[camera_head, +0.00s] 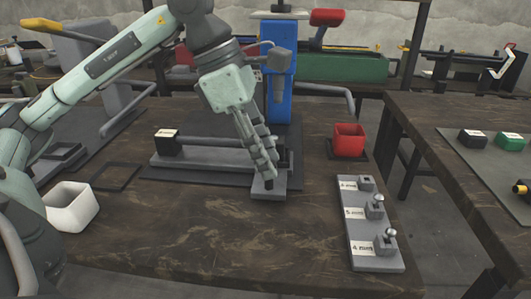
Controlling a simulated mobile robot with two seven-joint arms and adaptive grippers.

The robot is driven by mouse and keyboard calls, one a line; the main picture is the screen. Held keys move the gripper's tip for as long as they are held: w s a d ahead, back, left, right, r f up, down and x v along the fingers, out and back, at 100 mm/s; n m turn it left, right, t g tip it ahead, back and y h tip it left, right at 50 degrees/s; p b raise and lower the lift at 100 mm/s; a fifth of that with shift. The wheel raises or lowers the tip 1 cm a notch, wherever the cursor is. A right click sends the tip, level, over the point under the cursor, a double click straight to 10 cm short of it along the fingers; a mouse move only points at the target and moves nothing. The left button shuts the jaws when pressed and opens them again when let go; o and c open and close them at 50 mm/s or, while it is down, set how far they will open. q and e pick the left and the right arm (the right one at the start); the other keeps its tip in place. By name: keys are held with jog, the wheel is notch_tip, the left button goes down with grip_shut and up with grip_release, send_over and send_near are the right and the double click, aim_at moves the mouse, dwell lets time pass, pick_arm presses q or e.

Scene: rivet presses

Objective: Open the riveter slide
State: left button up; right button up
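The riveter (278,75) is a blue upright press with a grey head, standing at the back of the wooden workbench. Its grey slide (273,194) sticks out toward the front at the foot of the press. My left gripper (269,172) points down over the slide. Its fingertips are at or just above a small dark part on the slide, and they look close together. The fingers hide part of the slide, so I cannot tell whether they grip it. My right gripper is not in view.
A red bin (349,139) stands right of the press. A grey rack (363,264) labelled in millimetres holds small pieces at the front right. A white bin (71,206) stands at the left. The front middle of the workbench (210,245) is clear. Another table (445,185) stands to the right.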

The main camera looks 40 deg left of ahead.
pick_arm(q)
jog(key=shift+o, duration=0.6)
jog(key=v, duration=1.2)
jog(key=shift+d, duration=0.15)
